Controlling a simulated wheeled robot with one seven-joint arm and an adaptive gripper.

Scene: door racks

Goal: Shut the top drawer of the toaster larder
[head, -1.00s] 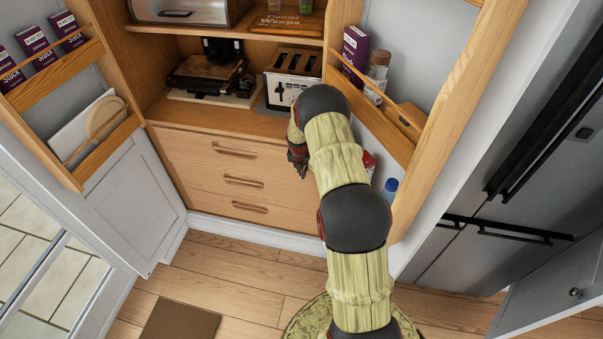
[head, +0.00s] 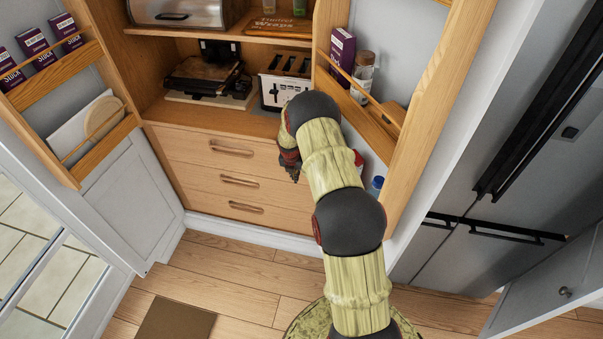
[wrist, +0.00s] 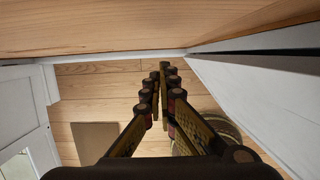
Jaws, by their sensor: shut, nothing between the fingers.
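The toaster larder's top drawer (head: 190,145) is a plain light-wood front with a wooden bar handle (head: 231,148). It is the uppermost of three drawers under the toaster shelf. It looks nearly flush with the drawers below; I cannot tell whether a small gap is left. My gripper (head: 292,173) is shut and empty at the right end of the drawers, partly hidden by my arm. In the wrist view my gripper's fingers (wrist: 163,75) point down at the floor, with a wooden face (wrist: 150,25) close by. I cannot tell whether they touch it.
The larder's right door (head: 425,110), with racks of jars and boxes, stands open close beside my arm. The left door (head: 135,205) is open too. The toaster (head: 283,88) sits above the drawers. A fridge (head: 500,200) is at right. Floor before the drawers is clear, with a brown mat (head: 175,320).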

